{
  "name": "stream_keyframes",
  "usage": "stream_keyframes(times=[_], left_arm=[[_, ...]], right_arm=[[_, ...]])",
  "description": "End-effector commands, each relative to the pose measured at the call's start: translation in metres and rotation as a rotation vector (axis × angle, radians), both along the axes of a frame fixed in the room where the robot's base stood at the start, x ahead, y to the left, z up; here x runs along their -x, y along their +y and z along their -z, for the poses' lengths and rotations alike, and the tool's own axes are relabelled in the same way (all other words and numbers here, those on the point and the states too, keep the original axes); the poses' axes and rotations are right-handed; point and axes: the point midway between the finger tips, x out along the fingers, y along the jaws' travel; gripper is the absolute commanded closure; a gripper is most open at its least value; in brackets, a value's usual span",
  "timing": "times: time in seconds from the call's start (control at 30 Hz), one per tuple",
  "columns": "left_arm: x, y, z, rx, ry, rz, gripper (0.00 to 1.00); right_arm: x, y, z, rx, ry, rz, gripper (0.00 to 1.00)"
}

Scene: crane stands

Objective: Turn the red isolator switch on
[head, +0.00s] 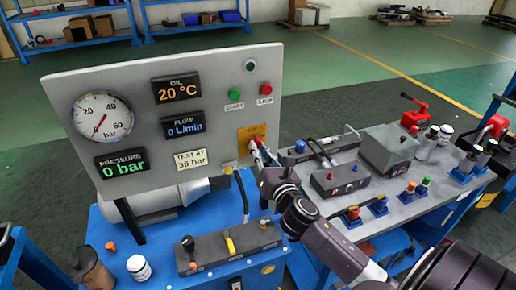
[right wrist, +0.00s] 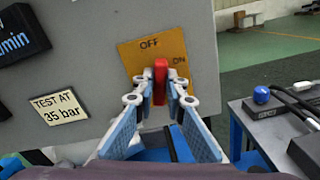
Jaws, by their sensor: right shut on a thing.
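The red isolator switch (right wrist: 160,73) sits on a yellow plate (right wrist: 134,60) on the grey panel, with OFF marked above it and ON to its right. In the right wrist view its handle stands upright, towards OFF. The switch also shows in the head view (head: 251,145), partly hidden by my gripper. My right gripper (right wrist: 160,94) is shut on the red handle, one finger on each side, and it shows in the head view (head: 256,150). My left gripper is not in view.
The panel (head: 215,110) carries a gauge (head: 103,115), displays and green and red buttons. Below stands a blue bench with a valve block (head: 228,246). To the right, a second bench holds a grey control box (head: 338,178) and several fittings. Open floor lies behind.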

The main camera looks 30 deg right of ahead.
Motion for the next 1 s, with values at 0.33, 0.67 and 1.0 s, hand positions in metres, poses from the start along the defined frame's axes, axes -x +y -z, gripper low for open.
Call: stream_keyframes(times=[0.33,0.67,1.0], left_arm=[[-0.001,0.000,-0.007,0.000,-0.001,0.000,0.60],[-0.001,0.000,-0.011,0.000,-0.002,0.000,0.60],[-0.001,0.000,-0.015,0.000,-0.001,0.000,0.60]], right_arm=[[0.001,-0.002,0.001,-0.323,-0.076,0.002,1.00],[0.001,-0.004,0.003,-0.629,-0.150,0.002,1.00],[0.001,-0.006,0.005,-0.931,-0.224,0.003,1.00]])
